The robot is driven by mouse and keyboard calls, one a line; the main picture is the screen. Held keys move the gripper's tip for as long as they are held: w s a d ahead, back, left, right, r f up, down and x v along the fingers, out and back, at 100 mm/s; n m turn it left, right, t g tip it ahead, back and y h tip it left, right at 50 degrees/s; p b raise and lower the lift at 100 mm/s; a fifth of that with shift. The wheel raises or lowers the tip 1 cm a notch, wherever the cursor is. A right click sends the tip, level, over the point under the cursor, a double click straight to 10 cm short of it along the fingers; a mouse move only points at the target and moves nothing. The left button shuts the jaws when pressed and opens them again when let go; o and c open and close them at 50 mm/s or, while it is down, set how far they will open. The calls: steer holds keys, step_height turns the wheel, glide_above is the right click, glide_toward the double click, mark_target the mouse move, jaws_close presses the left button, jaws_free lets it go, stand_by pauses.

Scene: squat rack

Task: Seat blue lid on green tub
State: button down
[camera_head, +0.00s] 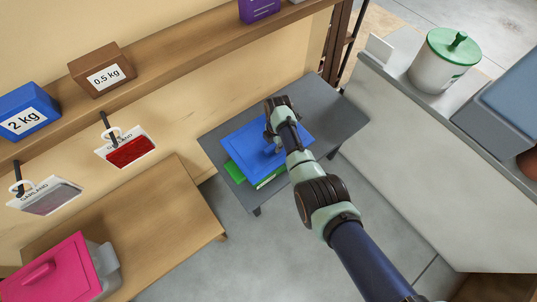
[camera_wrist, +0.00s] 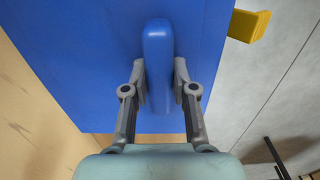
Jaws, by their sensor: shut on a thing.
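The blue lid (camera_head: 247,141) is a flat panel above the grey table, and it fills much of the wrist view (camera_wrist: 90,60). The green tub (camera_head: 236,173) shows below it, only along the lid's left and front edges; the rest is hidden by the lid. The lid looks offset and turned relative to the tub; I cannot tell if they touch. My gripper (camera_wrist: 159,85) is shut on the lid's raised bar handle (camera_wrist: 157,40), with one finger on each side. In the head view, my gripper (camera_head: 272,143) is over the lid, partly hidden by my wrist.
The grey table (camera_head: 340,122) has bare room to the right. A yellow piece (camera_wrist: 248,26) sticks out past the lid's edge. A wooden bench (camera_head: 180,215) with a pink-lidded box (camera_head: 60,270) is at left. A counter at right holds a white tub (camera_head: 432,75) with a green lid.

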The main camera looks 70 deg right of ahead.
steer(key=shift+f, duration=0.2)
steer(key=c, duration=0.8)
jaws_free()
steer(key=shift+c, duration=0.2)
steer(key=shift+r, duration=0.1)
step_height(320, 180, up, 12)
